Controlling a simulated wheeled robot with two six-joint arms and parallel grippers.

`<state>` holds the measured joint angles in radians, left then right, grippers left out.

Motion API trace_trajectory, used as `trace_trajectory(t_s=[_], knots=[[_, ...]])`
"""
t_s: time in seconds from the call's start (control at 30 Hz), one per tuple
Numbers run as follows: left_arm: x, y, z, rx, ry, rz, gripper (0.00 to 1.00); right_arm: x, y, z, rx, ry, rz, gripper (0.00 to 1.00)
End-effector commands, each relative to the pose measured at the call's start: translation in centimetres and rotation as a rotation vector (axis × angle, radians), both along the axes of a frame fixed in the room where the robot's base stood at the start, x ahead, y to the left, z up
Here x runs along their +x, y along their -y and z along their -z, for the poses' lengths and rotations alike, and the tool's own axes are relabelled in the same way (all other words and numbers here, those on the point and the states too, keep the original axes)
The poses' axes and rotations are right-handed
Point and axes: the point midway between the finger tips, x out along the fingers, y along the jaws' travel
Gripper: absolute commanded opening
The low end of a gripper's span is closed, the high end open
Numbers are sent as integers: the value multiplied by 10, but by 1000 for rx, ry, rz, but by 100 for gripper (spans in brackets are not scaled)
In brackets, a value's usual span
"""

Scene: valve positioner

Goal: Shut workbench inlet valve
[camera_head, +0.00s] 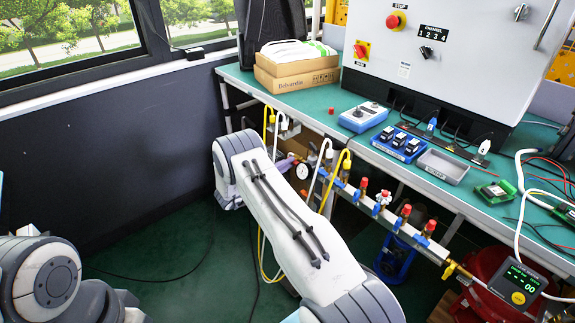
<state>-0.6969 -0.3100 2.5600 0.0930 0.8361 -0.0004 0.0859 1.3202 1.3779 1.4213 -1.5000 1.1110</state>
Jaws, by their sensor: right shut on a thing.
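A pipe manifold runs along the front edge below the workbench (425,183). It carries several small valves with red caps and blue parts, such as one valve (384,198). A round pressure gauge (302,171) sits at its left end. My right arm reaches from the bottom middle up to the left end of the manifold. My right gripper (286,164) is mostly hidden behind that arm, beside the gauge. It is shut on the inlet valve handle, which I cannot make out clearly. My left gripper is out of view; only part of my left arm shows at the lower left.
Yellow and white hoses (340,165) loop down near the manifold. A control box (455,60), a carton (297,74), a blue-grey device (363,116) and trays (442,166) stand on the bench. A digital meter (519,284) is at the lower right. Green floor at left is open.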

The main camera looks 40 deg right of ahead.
Motion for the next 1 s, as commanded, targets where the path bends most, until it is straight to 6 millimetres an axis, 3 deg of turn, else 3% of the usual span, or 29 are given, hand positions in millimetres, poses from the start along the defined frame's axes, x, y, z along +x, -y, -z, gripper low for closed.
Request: trace_trajectory(t_s=[0.27, 1.0], knots=[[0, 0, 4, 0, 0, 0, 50, 0, 0, 1, -10, -139, 1, 0], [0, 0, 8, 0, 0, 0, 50, -1, 0, 0, -65, -826, 1, 0]])
